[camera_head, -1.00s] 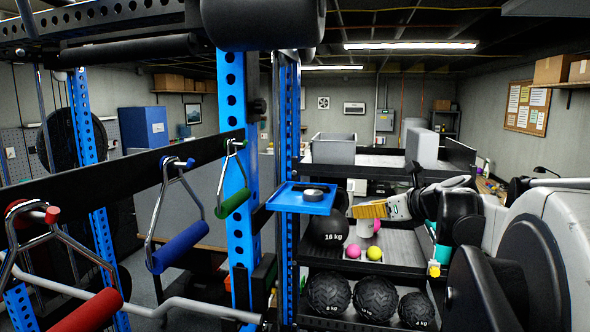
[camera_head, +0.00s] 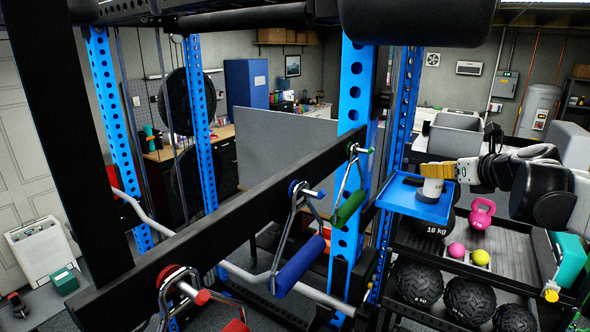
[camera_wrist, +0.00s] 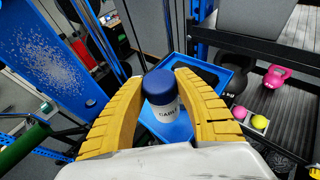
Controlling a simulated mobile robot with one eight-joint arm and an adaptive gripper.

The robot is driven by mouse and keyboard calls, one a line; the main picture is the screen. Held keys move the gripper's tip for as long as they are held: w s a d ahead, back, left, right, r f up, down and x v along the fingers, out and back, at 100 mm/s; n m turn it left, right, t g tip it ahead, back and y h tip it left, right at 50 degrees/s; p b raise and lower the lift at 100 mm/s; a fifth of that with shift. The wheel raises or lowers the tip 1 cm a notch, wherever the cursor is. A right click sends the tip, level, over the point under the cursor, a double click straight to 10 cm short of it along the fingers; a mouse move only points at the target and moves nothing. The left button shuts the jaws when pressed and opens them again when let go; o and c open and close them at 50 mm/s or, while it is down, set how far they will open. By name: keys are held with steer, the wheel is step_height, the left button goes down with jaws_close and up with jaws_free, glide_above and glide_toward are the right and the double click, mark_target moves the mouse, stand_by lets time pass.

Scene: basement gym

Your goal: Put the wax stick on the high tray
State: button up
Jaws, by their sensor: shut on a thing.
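The wax stick (camera_wrist: 161,100) is a white cylinder with a blue end and dark lettering. My gripper (camera_wrist: 160,88) has its two yellow curved fingers on either side of it and is shut on it. The high tray (camera_wrist: 182,127) is blue and lies below and behind the stick in the wrist view. In the head view my gripper (camera_head: 432,171) is over the blue tray (camera_head: 405,202) on the rack upright, and the white stick (camera_head: 432,189) hangs upright from it, near the tray's right side. I cannot tell whether its base touches the tray.
A blue rack upright (camera_head: 350,110) stands to the left. A shelf (camera_head: 505,252) with a pink kettlebell (camera_head: 481,213) and balls is below right. The tray's left part is clear.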

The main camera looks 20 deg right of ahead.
mark_target(430, 185)
steer(key=shift+w+a+f, duration=0.15)
steer(key=shift+w+f, duration=0.3)
steer(key=shift+w, duration=0.1)
step_height(430, 185, down, 4)
steer(key=shift+r+p, duration=0.1)
steer(key=shift+p, duration=0.4)
steer(key=shift+f, duration=0.2)
steer(key=o, duration=1.1)
steer(key=shift+r, duration=0.15)
